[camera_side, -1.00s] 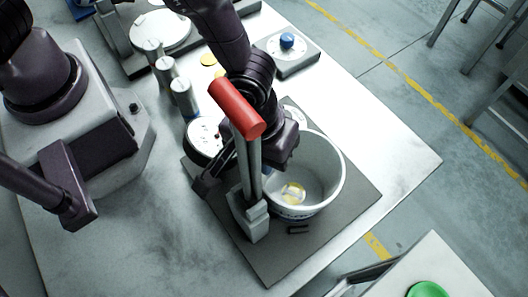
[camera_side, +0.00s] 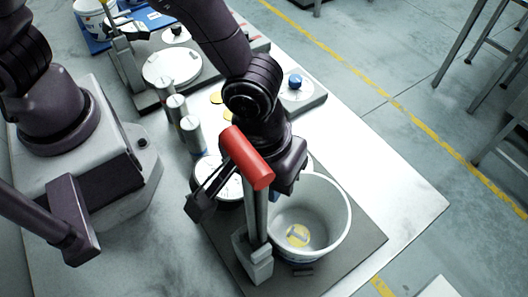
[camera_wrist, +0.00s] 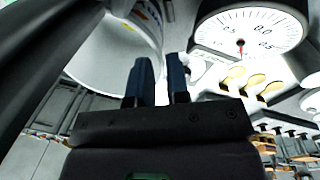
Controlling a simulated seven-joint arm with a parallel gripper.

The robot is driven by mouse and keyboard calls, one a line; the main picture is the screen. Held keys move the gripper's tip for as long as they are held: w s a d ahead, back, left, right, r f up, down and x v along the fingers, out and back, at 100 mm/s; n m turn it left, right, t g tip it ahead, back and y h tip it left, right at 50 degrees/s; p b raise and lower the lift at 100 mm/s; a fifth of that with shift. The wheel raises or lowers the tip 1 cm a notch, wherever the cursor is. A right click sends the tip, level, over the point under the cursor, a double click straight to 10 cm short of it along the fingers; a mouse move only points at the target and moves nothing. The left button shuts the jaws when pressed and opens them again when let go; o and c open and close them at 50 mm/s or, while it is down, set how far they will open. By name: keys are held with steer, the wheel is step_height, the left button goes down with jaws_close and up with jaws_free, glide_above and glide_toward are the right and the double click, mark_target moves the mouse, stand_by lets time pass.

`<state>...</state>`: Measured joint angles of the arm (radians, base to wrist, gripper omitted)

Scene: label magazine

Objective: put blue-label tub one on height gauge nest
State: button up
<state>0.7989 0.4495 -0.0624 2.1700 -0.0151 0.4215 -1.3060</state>
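A white tub (camera_side: 334,238) with a blue label low on its outer wall stands upright on the dark base plate (camera_side: 350,262) of the height gauge, beside the gauge post (camera_side: 257,225) with its red handle. A yellow and white patch shows inside it. The wrist view shows its wall (camera_wrist: 110,55) and part of its label. My gripper (camera_wrist: 160,72) is at the tub's near-arm rim. Its two fingers are a narrow gap apart, and the tub's edge appears to lie at that gap. Whether they touch the wall is unclear. The nest under the tub is hidden.
A dial (camera_wrist: 250,30) is close to the fingers. Grey cylinders (camera_side: 192,134) and yellow discs (camera_side: 216,98) lie behind the gauge. A blue-knobbed block (camera_side: 304,97) stands at the back. Another tub (camera_side: 90,22) is at upper left. The table's right side is clear.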

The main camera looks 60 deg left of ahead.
steer(key=w+a+r+m+t, duration=0.2)
steer(key=w+a+r, duration=0.1)
steer(key=a+r, duration=1.1)
steer(key=s+a+r+m+t, duration=0.1)
steer(key=s+a+r, duration=0.1)
steer(key=a+r, duration=0.2)
steer(key=s+a+r+m+t+y, duration=0.1)
steer(key=s+a+r+m+t, duration=0.1)
steer(key=a, duration=0.6)
steer(key=shift+s+a+r, duration=0.2)
steer(key=shift+s+r, duration=0.65)
steer(key=shift+r, duration=0.1)
